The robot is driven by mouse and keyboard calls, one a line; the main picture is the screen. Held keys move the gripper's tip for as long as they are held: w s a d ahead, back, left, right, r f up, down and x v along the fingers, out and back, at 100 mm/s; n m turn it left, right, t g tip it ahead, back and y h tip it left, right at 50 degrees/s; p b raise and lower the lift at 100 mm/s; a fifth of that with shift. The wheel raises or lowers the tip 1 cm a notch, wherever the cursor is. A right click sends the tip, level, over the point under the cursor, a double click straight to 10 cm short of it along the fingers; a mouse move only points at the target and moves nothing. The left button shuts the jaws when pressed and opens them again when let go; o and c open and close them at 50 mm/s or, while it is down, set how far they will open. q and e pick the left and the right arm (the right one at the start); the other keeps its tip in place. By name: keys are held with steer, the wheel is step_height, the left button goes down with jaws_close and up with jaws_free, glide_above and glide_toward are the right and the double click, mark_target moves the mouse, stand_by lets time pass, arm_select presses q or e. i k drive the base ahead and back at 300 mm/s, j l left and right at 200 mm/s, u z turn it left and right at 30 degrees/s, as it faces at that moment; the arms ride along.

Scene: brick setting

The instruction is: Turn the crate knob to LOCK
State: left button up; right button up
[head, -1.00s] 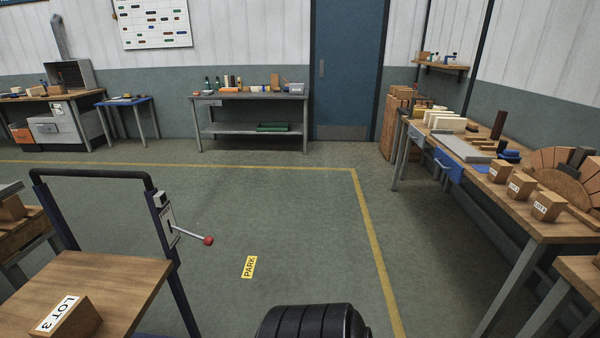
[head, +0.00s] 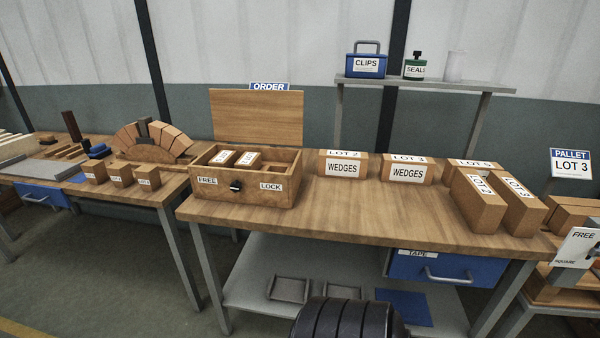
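The wooden crate (head: 245,194) stands on the left part of the wooden workbench (head: 330,212), its lid raised upright behind it (head: 257,118). On its front face is a small black knob (head: 235,187), between a FREE label (head: 207,180) on the left and a LOCK label (head: 271,187) on the right. The knob's pointer is too small to read surely. Inside the crate lie two labelled blocks (head: 248,158). Neither of my grippers shows in the head view.
A shelf (head: 425,86) holds a blue CLIPS box and a SEALS bottle. A blue TAPE drawer (head: 435,266) hangs below. Floor is free at lower left.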

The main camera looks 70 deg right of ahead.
mark_target(235, 186)
steer(key=z, duration=1.85)
